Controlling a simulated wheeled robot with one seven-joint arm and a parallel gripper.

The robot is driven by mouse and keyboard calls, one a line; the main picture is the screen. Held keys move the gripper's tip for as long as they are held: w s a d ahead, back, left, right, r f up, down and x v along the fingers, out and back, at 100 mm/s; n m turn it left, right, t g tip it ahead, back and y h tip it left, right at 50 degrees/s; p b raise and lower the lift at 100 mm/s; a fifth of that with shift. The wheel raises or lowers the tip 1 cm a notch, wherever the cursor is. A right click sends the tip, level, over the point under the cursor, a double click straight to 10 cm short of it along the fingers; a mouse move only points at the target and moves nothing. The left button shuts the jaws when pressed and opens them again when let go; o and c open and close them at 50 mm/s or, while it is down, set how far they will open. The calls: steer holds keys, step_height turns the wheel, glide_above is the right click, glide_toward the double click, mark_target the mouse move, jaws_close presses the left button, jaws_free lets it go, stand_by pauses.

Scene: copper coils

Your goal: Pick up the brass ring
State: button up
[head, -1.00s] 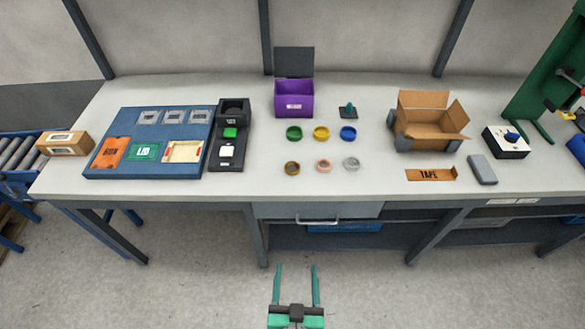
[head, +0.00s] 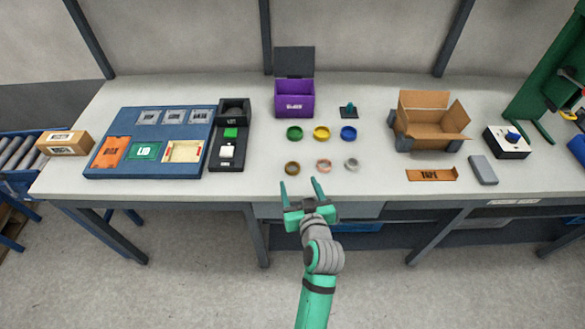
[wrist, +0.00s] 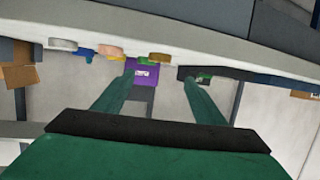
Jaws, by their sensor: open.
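The brass ring (head: 292,168) is a small brown-gold ring lying on the grey bench near its front edge, leftmost of the front row of three. In the wrist view the brass ring (wrist: 160,57) shows edge-on at the bench edge, between the fingertips' directions. My gripper (head: 300,182) is open and empty, just in front of the bench edge, with its fingers pointing toward the ring, apart from it. The wrist view shows both green fingers of my gripper (wrist: 160,78) spread, with nothing between them.
A copper ring (head: 323,166) and a silver ring (head: 351,165) lie to the right of it. Green (head: 294,133), yellow (head: 321,133) and blue (head: 348,133) rings lie behind. A black device (head: 228,150) stands left, and a purple box (head: 294,100) stands behind. A drawer (head: 350,211) is below.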

mark_target(291, 163)
steer(key=x, duration=0.9)
steer(key=shift+s+f, duration=0.15)
steer(key=shift+f, duration=0.15)
steer(key=shift+c, duration=0.6)
steer(key=c, duration=1.1)
steer(key=shift+r, duration=0.1)
steer(key=shift+c, duration=0.2)
